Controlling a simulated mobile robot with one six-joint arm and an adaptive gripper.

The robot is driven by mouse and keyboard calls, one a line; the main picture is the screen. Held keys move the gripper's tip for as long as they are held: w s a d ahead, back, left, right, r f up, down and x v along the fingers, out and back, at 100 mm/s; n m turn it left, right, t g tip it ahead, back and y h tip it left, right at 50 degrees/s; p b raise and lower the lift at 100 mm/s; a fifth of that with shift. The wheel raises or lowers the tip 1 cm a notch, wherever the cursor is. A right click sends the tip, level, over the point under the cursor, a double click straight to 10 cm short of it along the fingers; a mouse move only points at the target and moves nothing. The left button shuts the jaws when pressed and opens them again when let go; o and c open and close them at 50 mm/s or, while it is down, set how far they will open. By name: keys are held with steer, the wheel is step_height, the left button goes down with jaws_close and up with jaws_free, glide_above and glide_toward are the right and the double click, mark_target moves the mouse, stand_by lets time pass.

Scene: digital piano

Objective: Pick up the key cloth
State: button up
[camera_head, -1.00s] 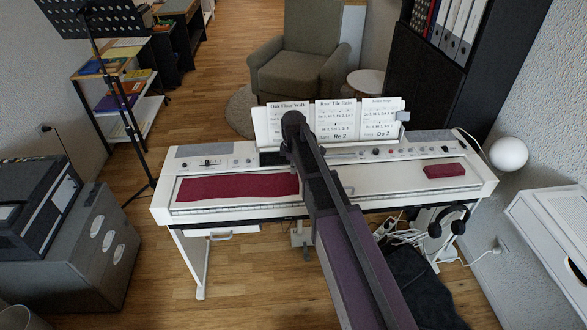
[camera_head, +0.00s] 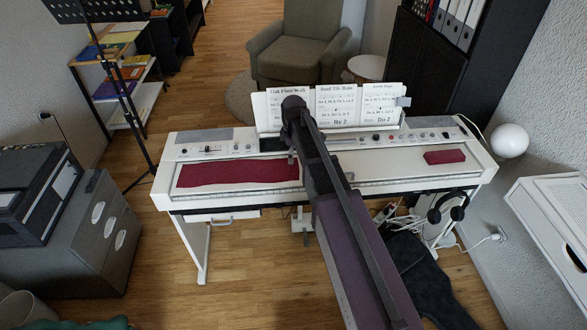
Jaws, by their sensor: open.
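A dark red cloth (camera_head: 238,173) lies flat over the left part of the keys of the white digital piano (camera_head: 400,160). A smaller dark red folded block (camera_head: 444,157), perhaps also cloth, lies on the piano's right end. I cannot tell for certain which of the two is the key cloth. My arm reaches up from the lower right, and my gripper (camera_head: 291,158) points down near the right end of the flat cloth. It is open and holds nothing that I can see. My arm partly hides it and the middle of the keyboard.
Sheet music (camera_head: 345,107) stands at the back of the piano. Headphones (camera_head: 447,205) hang at its front right, above loose cables. A music stand (camera_head: 130,105) is at left, a grey cabinet (camera_head: 80,245) at lower left, and a white globe (camera_head: 509,142) at right.

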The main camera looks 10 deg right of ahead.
mark_target(294, 178)
steer(key=m, duration=1.1)
steer(key=w+m, duration=0.1)
steer(key=m, duration=0.5)
steer(key=shift+f+b, duration=0.4)
steer(key=shift+f, duration=0.15)
step_height(294, 178, down, 10)
steer(key=b, duration=1)
steer(key=shift+f+b, duration=0.5)
steer(key=shift+b, duration=0.15)
steer(key=shift+s+r, duration=0.15)
steer(key=c, duration=0.5)
steer(key=shift+c, duration=0.2)
